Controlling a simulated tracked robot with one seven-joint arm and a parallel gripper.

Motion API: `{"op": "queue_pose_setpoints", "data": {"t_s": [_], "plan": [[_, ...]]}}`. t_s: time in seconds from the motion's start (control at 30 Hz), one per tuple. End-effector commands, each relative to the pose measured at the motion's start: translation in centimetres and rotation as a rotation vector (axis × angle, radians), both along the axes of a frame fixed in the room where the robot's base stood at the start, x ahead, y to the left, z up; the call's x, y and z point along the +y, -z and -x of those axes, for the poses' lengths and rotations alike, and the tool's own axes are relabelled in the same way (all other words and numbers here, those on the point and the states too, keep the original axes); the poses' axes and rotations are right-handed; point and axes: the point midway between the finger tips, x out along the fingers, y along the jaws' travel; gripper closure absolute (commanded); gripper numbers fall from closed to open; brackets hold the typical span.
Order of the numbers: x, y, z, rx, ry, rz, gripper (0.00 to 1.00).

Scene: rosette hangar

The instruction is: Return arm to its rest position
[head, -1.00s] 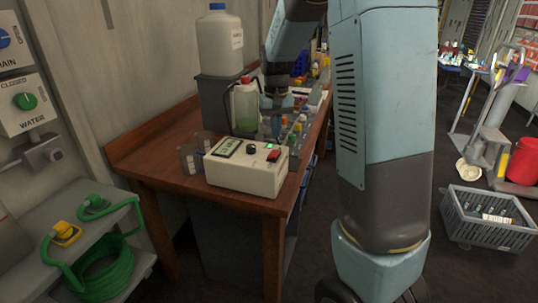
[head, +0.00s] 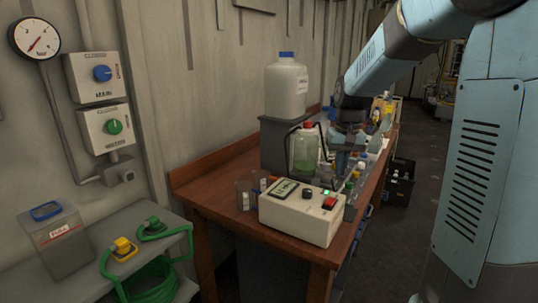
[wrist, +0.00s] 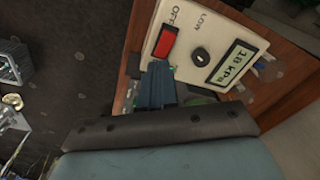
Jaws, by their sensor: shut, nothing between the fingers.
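My gripper (head: 341,163) hangs fingers-down over the wooden bench in the head view, to the right of the green-liquid bottle and behind the white control box. In the wrist view its blue fingers (wrist: 157,86) are together with nothing between them, in front of the box's edge. My arm is extended over the bench, bent downward from the upper right. The fingertips are small in the head view, and I cannot tell their exact height above the bench.
The white control box (head: 302,211) stands on the bench (head: 213,187) near its front. A bottle of green liquid (head: 306,150) and a large white jug (head: 286,90) stand behind. Small bottles crowd the bench's right side. A black crate (head: 400,182) is on the floor; open floor lies right of the bench.

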Motion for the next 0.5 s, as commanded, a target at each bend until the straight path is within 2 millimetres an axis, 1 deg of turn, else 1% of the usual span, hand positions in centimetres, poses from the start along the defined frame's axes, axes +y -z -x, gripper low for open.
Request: {"op": "queue_pose_setpoints", "data": {"t_s": [0.03, 0.2, 0.5], "plan": [[0.0, -1.0, 1.2, -0.024, -0.003, -0.008, 1.0], [0.1, -3.5, 5.1, -0.09, -0.018, -0.022, 1.0], [0.4, -6.4, 12.1, -0.209, -0.044, -0.023, 1.0]]}}
